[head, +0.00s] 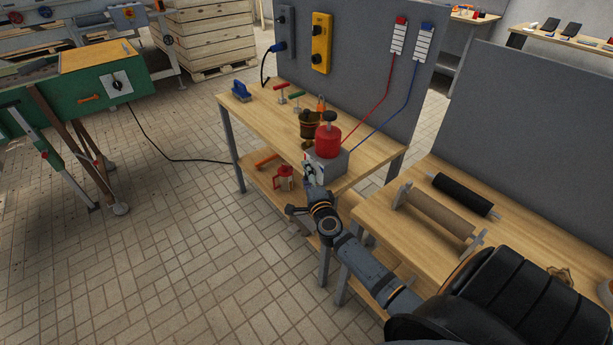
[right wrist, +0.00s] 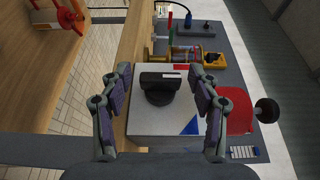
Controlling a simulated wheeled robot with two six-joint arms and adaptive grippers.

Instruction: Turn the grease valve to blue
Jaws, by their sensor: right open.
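The grease valve is a black knob (right wrist: 162,86) with a bar handle on the face of a light grey box (right wrist: 150,127). In the right wrist view its bar lies crosswise, between a red mark (right wrist: 180,67) above and a blue triangle (right wrist: 191,127) below right. I cannot tell which mark it points to. A red grease pot (head: 327,141) sits on the box, also at right in the right wrist view (right wrist: 237,112). My right gripper (right wrist: 160,78) is open, with fingers on either side of the knob and gaps showing. In the head view it partly hides the box's front.
The box stands on a wooden bench (head: 262,118) against a grey panel (head: 345,85) with red and blue cables. A brown metal pot (head: 308,123) stands close behind it. A red lantern (head: 284,178) is on the lower shelf. Rollers (head: 437,213) lie on the right bench.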

